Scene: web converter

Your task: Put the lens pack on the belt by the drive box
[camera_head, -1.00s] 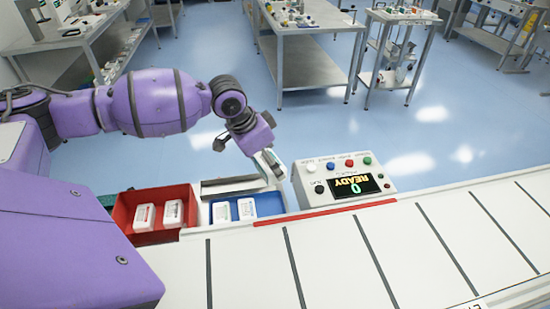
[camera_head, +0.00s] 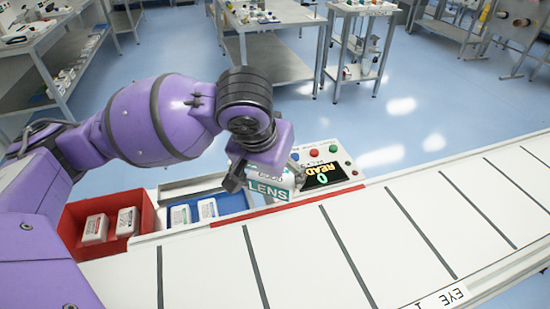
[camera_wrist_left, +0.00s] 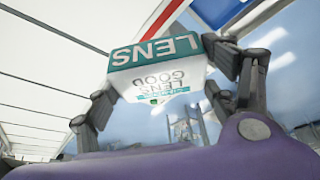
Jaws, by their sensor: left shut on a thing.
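My left gripper (camera_head: 264,179) is shut on the lens pack (camera_head: 268,187), a white box with a teal band marked LENS. It holds the pack in the air in front of the drive box (camera_head: 343,170), covering part of that box. In the left wrist view the lens pack (camera_wrist_left: 155,75) sits between the two fingers of my left gripper (camera_wrist_left: 165,90), its LENS and GOOD print showing. The white belt (camera_head: 300,255) with dark cross bars runs along the front, below and to the right of the pack. My right gripper is not in view.
A red bin (camera_head: 72,222) with white packs and a blue bin (camera_head: 230,204) with white packs stand left of the drive box. A red strip (camera_head: 290,210) marks the belt's far edge. The belt surface is clear. Steel benches stand behind.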

